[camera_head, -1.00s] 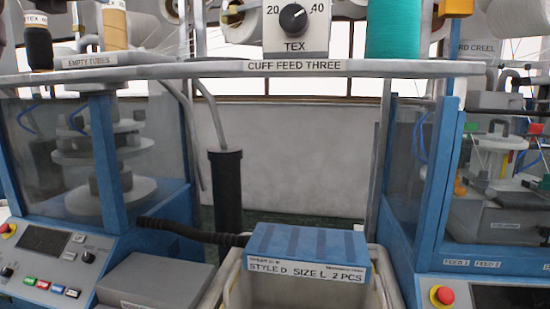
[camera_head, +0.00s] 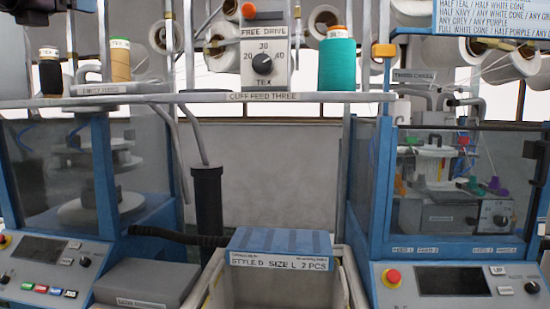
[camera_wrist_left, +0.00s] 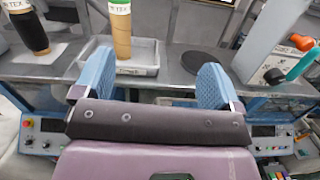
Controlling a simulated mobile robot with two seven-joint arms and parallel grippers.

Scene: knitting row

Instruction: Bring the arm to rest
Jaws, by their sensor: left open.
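My left gripper (camera_wrist_left: 155,78) is open in the left wrist view, its two blue ribbed fingers spread wide with nothing held between them. The fingers point toward the shelf, where a tan cone (camera_wrist_left: 122,38) stands in a grey tray (camera_wrist_left: 143,57), beyond the fingers. A black cone (camera_wrist_left: 30,32) stands to the left. In the head view only a dark part of my left gripper (camera_head: 28,10) shows at the top left corner, above the black cone (camera_head: 50,75). My right gripper is not in view.
The shelf (camera_head: 290,97) also carries a teal cone (camera_head: 337,64) and a TEX dial box (camera_head: 264,62). Blue-framed machines stand left and right. A bin (camera_head: 342,285) with a blue labelled piece (camera_head: 281,250) sits between them. White cones hang behind.

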